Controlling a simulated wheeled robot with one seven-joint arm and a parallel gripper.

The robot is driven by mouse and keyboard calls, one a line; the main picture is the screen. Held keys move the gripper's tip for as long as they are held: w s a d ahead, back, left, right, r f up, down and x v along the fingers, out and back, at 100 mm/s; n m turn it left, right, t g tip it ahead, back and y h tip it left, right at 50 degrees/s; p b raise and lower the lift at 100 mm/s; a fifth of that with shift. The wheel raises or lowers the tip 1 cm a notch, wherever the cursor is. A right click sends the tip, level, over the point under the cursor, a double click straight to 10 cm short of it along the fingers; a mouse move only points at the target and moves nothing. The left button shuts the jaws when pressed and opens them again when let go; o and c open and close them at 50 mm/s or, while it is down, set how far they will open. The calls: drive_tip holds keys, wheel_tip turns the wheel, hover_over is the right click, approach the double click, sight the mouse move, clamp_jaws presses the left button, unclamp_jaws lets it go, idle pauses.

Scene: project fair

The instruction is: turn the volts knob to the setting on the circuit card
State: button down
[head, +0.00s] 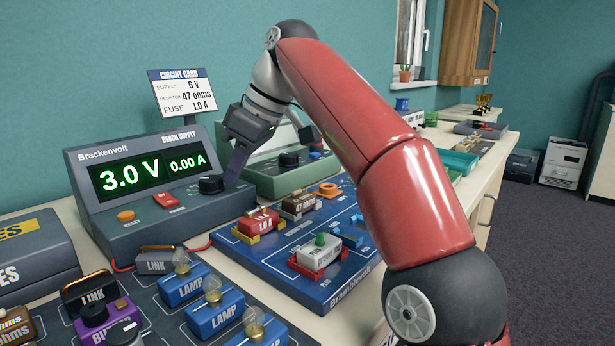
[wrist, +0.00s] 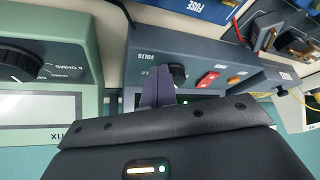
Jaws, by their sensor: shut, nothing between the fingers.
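The bench supply (head: 150,215) stands at the left of the bench; its green display (head: 148,175) reads 3.0 V and 0.00 A. The black volts knob (head: 211,184) is at the right of its sloped front and also shows in the wrist view (wrist: 179,74). The circuit card (head: 183,92) stands behind the supply and reads supply 6 V, resistor 47 ohms, fuse 1.0 A. My gripper (head: 232,180) is shut and empty, its fingertips just right of the volts knob. In the wrist view my fingers (wrist: 157,76) overlap the knob's edge; I cannot tell whether they touch it.
A green ohms box (head: 285,180) with its own knob stands close on the right. A blue board (head: 262,258) with fuse and resistor blocks lies in front. Lamp blocks (head: 215,310) and link blocks sit at the front left. My arm spans the right side.

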drive_tip(key=shift+s, duration=0.2)
drive_tip(key=shift+s+a+r+p, duration=0.15)
drive_tip(key=shift+s+p, duration=0.2)
drive_tip(key=shift+s, duration=0.4)
drive_tip(key=shift+s+d, duration=0.15)
drive_tip(key=shift+d, duration=0.2)
wheel_tip(320, 180, up, 6)
drive_tip(key=shift+f+p, duration=0.15)
drive_tip(key=shift+p, duration=0.6)
